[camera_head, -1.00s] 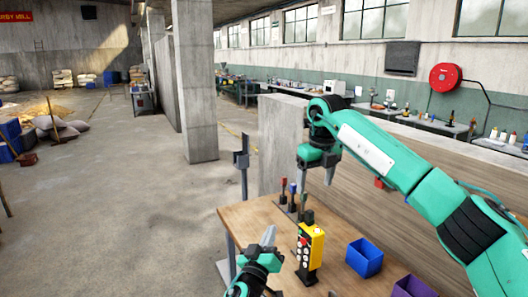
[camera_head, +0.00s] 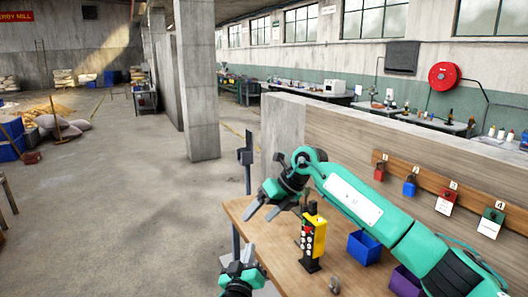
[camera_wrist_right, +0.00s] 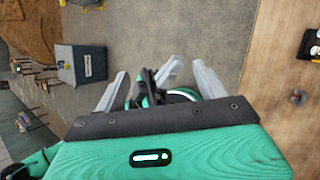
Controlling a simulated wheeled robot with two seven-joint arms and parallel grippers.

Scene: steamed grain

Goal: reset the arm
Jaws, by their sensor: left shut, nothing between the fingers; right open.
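My right arm reaches in from the right. Its gripper (camera_head: 263,211) hangs above the table's left edge, open and empty, with its fingers pointing down and left. In the right wrist view its fingers (camera_wrist_right: 157,90) stand wide apart over the grey floor, with parts of my left gripper showing beyond them. My left gripper (camera_head: 243,254) is low in the head view, just off the table's left edge, shut and empty, with its fingers pointing up. It is below the right gripper in the picture.
A yellow and black button box (camera_head: 314,240) stands upright on the wooden table (camera_head: 286,262), near the right forearm. A blue bin (camera_head: 364,248), a purple bin (camera_head: 406,281) and a small grey item (camera_head: 334,285) are there too. Padlocks hang on a wall board (camera_head: 392,172).

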